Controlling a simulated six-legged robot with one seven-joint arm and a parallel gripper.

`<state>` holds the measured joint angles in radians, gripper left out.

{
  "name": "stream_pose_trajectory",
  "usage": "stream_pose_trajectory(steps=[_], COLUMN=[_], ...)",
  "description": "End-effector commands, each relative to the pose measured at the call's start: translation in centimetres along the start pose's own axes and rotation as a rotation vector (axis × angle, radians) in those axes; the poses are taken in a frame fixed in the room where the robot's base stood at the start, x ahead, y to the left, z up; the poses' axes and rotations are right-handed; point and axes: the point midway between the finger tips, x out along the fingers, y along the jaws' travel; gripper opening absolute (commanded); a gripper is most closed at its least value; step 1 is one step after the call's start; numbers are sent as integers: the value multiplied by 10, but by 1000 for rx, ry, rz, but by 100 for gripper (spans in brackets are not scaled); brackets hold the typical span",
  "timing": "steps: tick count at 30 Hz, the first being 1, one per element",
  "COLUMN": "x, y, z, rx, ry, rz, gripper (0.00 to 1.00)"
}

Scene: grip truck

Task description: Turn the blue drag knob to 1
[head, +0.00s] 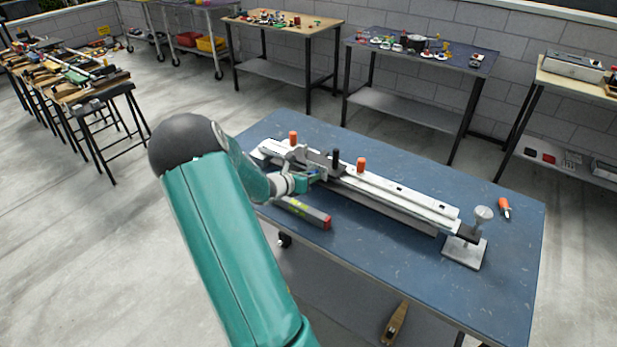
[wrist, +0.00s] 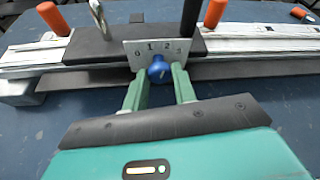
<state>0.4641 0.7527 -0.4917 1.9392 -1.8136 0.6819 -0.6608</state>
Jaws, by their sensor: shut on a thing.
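The blue drag knob (wrist: 159,71) sits below a grey plate (wrist: 160,50) marked with numbers; 0, 1 and 2 can be read, and the mark at the right end is partly hidden. A light line on the knob points up, but its exact setting is too small to tell. My gripper (wrist: 160,84) is shut on the knob, with one green finger at each side. In the head view my gripper (head: 312,176) reaches the near side of the long white rail device (head: 390,196); the knob is hidden there.
Orange posts (head: 361,164) and a black post (head: 336,158) stand up from the device. A dark bar with a red end (head: 326,222) lies in front of it on the blue table (head: 500,290). An orange-handled tool (head: 504,206) lies at the right.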

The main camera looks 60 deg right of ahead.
Motion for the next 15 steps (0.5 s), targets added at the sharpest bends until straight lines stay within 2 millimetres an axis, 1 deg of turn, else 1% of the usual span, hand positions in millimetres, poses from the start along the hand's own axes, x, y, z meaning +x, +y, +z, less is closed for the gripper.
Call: stream_pose_trajectory(steps=[9, 15], x=[0, 0], y=[3, 4], z=[-1, -1], rx=[-258, -400], ry=[-1, -1], rz=[-106, -165], gripper=[4, 4])
